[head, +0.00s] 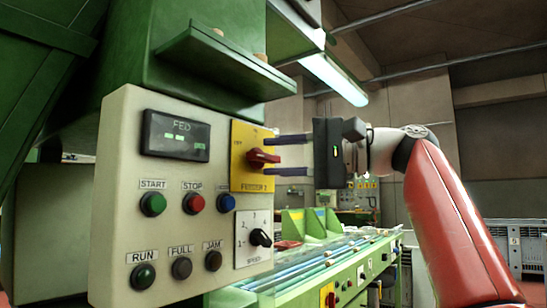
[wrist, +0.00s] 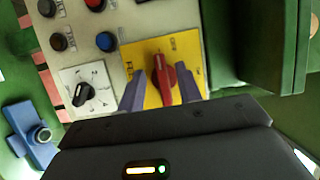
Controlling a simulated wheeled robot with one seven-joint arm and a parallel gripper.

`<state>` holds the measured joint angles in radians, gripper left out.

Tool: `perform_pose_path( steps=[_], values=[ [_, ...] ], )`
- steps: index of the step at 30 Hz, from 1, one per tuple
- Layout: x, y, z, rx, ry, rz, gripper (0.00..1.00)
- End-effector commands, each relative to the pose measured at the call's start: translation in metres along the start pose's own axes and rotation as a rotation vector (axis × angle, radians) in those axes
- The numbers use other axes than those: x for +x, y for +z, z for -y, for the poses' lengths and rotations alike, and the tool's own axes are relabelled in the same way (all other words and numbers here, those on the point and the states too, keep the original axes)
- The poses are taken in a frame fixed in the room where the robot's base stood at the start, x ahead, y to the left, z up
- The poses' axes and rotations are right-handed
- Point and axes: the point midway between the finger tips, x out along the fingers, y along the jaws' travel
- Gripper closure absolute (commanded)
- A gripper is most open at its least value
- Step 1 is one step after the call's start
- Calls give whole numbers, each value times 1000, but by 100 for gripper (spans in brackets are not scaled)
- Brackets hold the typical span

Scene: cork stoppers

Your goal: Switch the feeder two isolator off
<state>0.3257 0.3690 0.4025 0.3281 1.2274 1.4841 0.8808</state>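The feeder two isolator is a yellow plate (head: 240,175) labelled FEEDER 2, with a red handle (head: 263,158). The handle lies roughly level across the plate; the small position words are too blurred to read surely. My gripper (head: 272,156) is open in front of the plate, one finger above the handle and one below. In the wrist view the handle (wrist: 160,75) stands between the two purple fingers (wrist: 160,92), with a gap on each side. I cannot tell how far the tips are from the yellow plate (wrist: 183,44).
Below the isolator is a black speed selector (head: 260,237). Left of it are START (head: 153,204), STOP (head: 193,203) and a blue button (head: 226,203), with a small display (head: 176,136) above. A green shelf (head: 225,60) juts out overhead. A conveyor (head: 330,265) runs at lower right.

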Motion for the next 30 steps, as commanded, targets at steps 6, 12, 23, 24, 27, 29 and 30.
perform_pose_path(
  steps=[6, 12, 23, 24, 27, 29, 30],
  values=[
    [-40, -1, 0, -1, 0, -5, 65],
    [-62, 0, 0, 0, 0, -1, 65],
    [-65, 0, 0, 0, 1, 0, 65],
    [-65, 0, 0, 0, 1, 0, 65],
    [-65, 0, 0, 0, 1, 0, 65],
    [-65, 0, 0, 0, 1, 0, 65],
    [-65, 0, -1, 0, 1, 0, 65]
  ],
)
